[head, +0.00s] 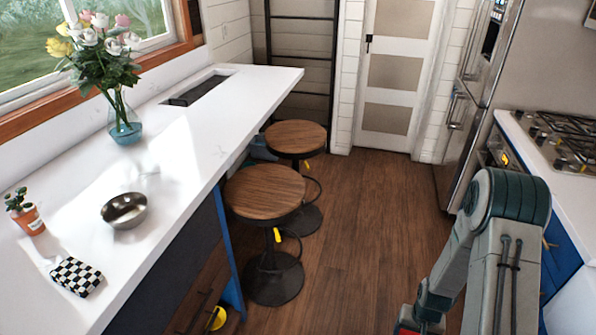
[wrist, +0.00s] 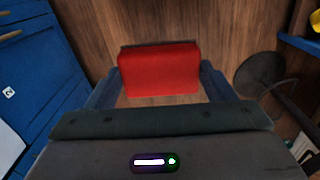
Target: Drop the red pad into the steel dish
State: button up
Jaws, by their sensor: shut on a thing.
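The red pad (wrist: 158,70) is between the two fingers of my gripper (wrist: 160,84) in the wrist view, with wooden floor beneath it. My gripper is shut on the pad. In the head view a small red patch of it shows at the bottom edge beside my arm, and the fingers are not clearly seen there. The steel dish (head: 124,211) is a small round bowl on the white counter at the left, well apart from my gripper. Its visible inside looks empty.
On the white counter (head: 184,200) stand a checkered block (head: 76,277), a potted plant (head: 31,219) and a glass vase (head: 124,122) of flowers. Two stools (head: 265,190) stand along the counter's right side. Open wooden floor (head: 365,215) lies between them and my arm. A stove (head: 560,135) is at right.

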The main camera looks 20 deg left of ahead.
aim_at(130, 215)
jog(key=i, duration=1.5)
jog(key=u, duration=2.1)
